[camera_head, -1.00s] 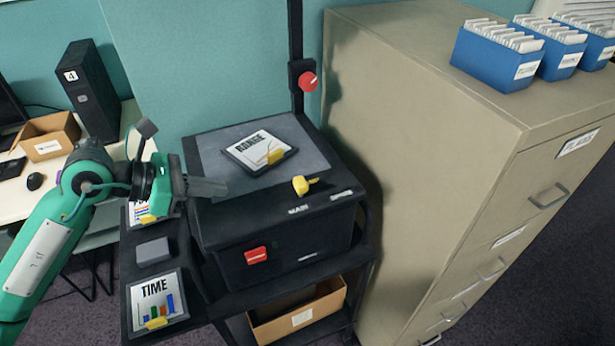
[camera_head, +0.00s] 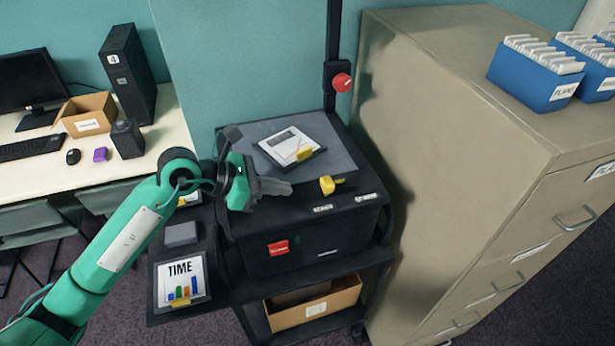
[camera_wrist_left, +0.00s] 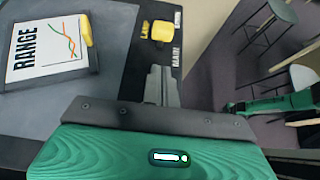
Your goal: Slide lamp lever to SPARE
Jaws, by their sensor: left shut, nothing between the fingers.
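The yellow lamp lever (camera_head: 328,185) stands on top of the black projector, behind the MAIN label (camera_head: 322,208) and left of the SPARE label (camera_head: 366,197). In the left wrist view the lever (camera_wrist_left: 160,28) shows just beyond my fingertips, beside the LAMP lettering. My left gripper (camera_head: 288,188) is shut and empty, a little left of the lever and apart from it. Its closed fingers (camera_wrist_left: 160,75) point towards the lever. What seems to be my right arm, with its gripper (camera_wrist_left: 234,107), shows small at the right of the left wrist view; its jaws are unclear.
The RANGE sheet (camera_head: 290,146) lies on the projector's grey stage (camera_head: 330,135) behind my gripper. A post with a red knob (camera_head: 342,83) rises at the back. A TIME sheet (camera_head: 180,282) lies on the side shelf. A beige cabinet (camera_head: 440,170) stands close on the right.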

